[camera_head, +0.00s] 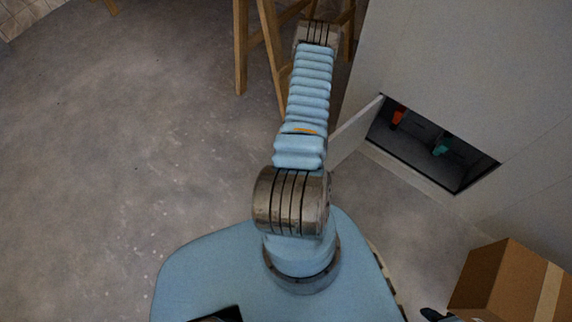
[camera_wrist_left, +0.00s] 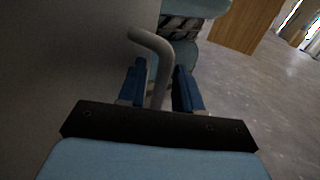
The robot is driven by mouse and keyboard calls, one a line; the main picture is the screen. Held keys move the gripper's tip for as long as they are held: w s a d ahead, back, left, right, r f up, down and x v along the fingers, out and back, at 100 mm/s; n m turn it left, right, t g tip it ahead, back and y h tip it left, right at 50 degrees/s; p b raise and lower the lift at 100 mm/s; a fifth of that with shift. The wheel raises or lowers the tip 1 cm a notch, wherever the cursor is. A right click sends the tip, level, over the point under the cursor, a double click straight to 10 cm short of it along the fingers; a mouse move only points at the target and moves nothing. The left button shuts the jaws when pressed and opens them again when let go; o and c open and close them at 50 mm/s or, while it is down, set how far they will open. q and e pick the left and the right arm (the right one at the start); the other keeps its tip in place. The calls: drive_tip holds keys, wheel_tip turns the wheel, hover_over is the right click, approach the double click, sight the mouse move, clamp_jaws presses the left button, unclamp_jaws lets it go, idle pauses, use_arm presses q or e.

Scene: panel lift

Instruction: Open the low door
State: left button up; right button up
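The low door (camera_head: 355,132) is a pale panel standing ajar at the left side of a dark low opening (camera_head: 425,145) in the white wall. Part of it is hidden behind my arm. In the left wrist view a grey bent bar handle (camera_wrist_left: 158,62) runs between the two blue fingers of my left gripper (camera_wrist_left: 160,86). The fingers stand apart, with narrow gaps beside the bar; I cannot tell whether they touch it. A plain grey surface fills the left of that view. The left gripper is hidden in the head view. My right gripper is not clearly visible.
A cardboard box (camera_head: 510,283) stands at lower right near the wall. Wooden trestle legs (camera_head: 241,45) stand at the top. The concrete floor (camera_head: 110,150) at left is clear.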

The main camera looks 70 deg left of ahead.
use_arm(q)
drive_tip(key=b+v, duration=0.1)
drive_tip(key=v, duration=1.1)
